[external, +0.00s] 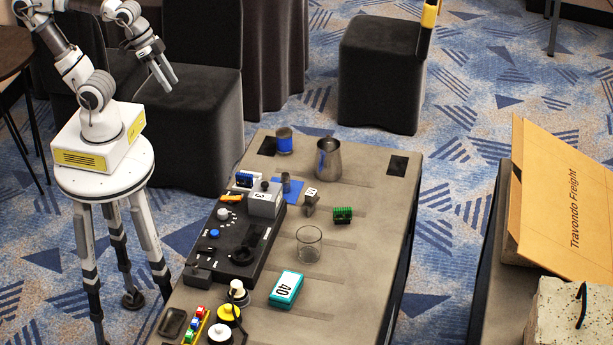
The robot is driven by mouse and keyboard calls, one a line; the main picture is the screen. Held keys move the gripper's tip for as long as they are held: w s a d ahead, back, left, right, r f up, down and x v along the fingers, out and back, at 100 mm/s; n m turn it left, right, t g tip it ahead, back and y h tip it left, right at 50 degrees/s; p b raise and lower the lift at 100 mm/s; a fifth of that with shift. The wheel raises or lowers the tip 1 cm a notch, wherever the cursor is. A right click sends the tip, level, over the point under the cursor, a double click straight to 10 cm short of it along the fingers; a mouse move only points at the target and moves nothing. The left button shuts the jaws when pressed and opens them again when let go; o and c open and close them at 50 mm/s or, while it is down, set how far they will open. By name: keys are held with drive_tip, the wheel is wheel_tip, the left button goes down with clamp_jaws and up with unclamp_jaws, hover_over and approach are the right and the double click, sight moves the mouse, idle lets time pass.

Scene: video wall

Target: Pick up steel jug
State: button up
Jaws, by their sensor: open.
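The steel jug (328,159) stands upright near the far end of the grey-brown table, its open mouth facing up. It is a grey metal jug with a bluish patch on its left side. My gripper (165,77) is open and empty, up at the left, well apart from the jug and off the table's side. Its two fingers point down and to the right. Nothing stands in front of the jug in this view.
The table (350,265) also holds a blue-banded cup (284,141) left of the jug, a green block (342,214), a clear glass (308,244), a teal box (286,289) and a black control panel (236,245). A dark chair (205,135) stands below my gripper.

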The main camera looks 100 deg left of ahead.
drive_tip(key=w+a+f+b, duration=0.3)
drive_tip(key=w+f+b, duration=0.25)
drive_tip(key=w, duration=0.35)
drive_tip(key=n+t+y+b, duration=0.2)
drive_tip(key=n+t+b, duration=0.1)
drive_tip(key=b, duration=1.1)
approach(328, 140)
drive_tip(key=s+a+r, duration=0.2)
drive_tip(key=s+a, duration=0.2)
drive_tip(key=s, duration=0.2)
drive_tip(key=shift+b+x, duration=0.55)
drive_tip(key=shift+x, duration=8.25)
drive_tip(key=shift+s+d+f, duration=0.1)
drive_tip(key=shift+s, duration=0.05)
clamp_jaws()
